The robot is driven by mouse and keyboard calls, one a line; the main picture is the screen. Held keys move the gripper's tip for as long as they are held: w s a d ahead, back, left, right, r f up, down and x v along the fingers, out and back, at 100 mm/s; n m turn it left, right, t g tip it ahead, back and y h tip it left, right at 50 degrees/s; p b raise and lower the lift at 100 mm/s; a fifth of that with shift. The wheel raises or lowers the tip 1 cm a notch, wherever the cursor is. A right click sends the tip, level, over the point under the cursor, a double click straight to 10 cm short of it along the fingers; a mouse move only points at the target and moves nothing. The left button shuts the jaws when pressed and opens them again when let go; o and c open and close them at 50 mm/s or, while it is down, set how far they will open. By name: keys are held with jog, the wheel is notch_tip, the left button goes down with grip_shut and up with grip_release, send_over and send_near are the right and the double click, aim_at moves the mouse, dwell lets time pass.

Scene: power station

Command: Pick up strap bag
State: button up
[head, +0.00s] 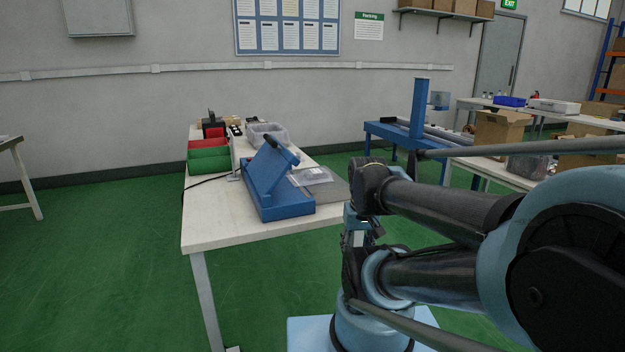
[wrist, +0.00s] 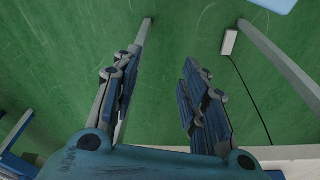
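The bag does not show in the wrist view.
A blue-framed bench (head: 395,132) and a cardboard box (head: 500,130) are further right. In the wrist view, a white power strip (wrist: 229,42) with a black cable is beside a table leg.

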jog(key=o, duration=0.8)
notch_tip(320, 180, up, 2)
jog(key=shift+a+r+m, duration=0.1)
jog(key=shift+r+m, duration=0.1)
jog(key=shift+m, duration=0.1)
jog(key=shift+o, duration=0.2)
notch_tip(320, 180, up, 25)
jog(key=m+g, duration=0.2)
jog(key=m, duration=1.2)
send_over(310, 172)
jog(key=w, duration=0.1)
notch_tip(310, 172, down, 11)
jog(key=shift+f, duration=0.1)
jog(key=shift+s+f, duration=0.15)
jog(key=shift+f, duration=1.25)
jog(key=shift+s+f, duration=0.1)
jog(key=shift+f, duration=1.3)
